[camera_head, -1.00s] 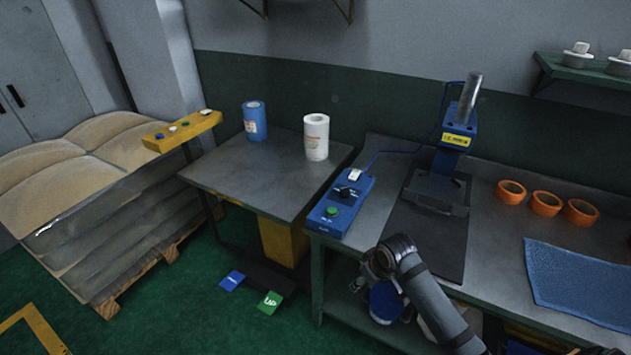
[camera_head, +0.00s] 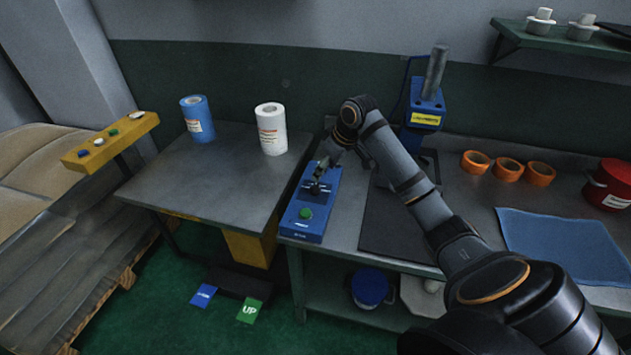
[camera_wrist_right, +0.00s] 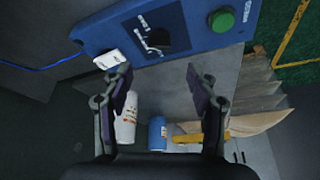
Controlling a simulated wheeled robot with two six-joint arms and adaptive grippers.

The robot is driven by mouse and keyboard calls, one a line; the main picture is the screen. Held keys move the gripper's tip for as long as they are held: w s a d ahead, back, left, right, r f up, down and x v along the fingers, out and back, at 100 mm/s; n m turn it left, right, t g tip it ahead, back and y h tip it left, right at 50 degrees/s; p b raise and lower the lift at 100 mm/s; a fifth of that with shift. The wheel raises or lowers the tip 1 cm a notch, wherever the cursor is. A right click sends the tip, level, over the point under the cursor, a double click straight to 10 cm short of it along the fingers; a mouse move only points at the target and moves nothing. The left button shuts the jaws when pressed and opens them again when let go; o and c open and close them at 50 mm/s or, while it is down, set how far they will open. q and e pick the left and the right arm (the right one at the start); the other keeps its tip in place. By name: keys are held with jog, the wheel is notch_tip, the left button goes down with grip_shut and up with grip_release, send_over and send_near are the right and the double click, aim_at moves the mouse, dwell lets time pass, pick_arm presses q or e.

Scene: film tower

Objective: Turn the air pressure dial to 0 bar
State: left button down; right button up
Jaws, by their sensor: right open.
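The blue control box (camera_head: 312,203) stands at the left edge of the workbench. It carries a green button (camera_head: 306,213) and a black dial (camera_head: 315,188), which my right gripper partly covers in the head view. In the right wrist view the dial (camera_wrist_right: 153,39) shows with white markings beside it, too small to read. My right gripper (camera_wrist_right: 160,78) is open and empty. Its fingers point towards the box, with the dial ahead of the gap between them. I cannot tell whether they touch the box. In the head view this gripper (camera_head: 324,170) is over the dial end. My left gripper is not in view.
A blue press (camera_head: 424,110) stands behind my right forearm. Orange rolls (camera_head: 507,169) and a blue cloth (camera_head: 556,246) lie to the right. The left table holds a blue roll (camera_head: 197,119) and a white roll (camera_head: 271,129). A yellow button panel (camera_head: 110,142) is far left.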

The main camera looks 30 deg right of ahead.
aim_at(315, 185)
jog(key=x, duration=0.7)
jog(key=shift+w+f, duration=0.15)
jog(key=shift+w, duration=0.05)
jog(key=shift+f, duration=0.3)
jog(key=shift+w+f, duration=0.1)
jog(key=shift+f, duration=0.1)
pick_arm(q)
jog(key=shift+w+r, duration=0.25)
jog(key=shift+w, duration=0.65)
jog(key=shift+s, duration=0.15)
pick_arm(e)
jog(key=shift+c, duration=1.2)
jog(key=c, duration=0.9)
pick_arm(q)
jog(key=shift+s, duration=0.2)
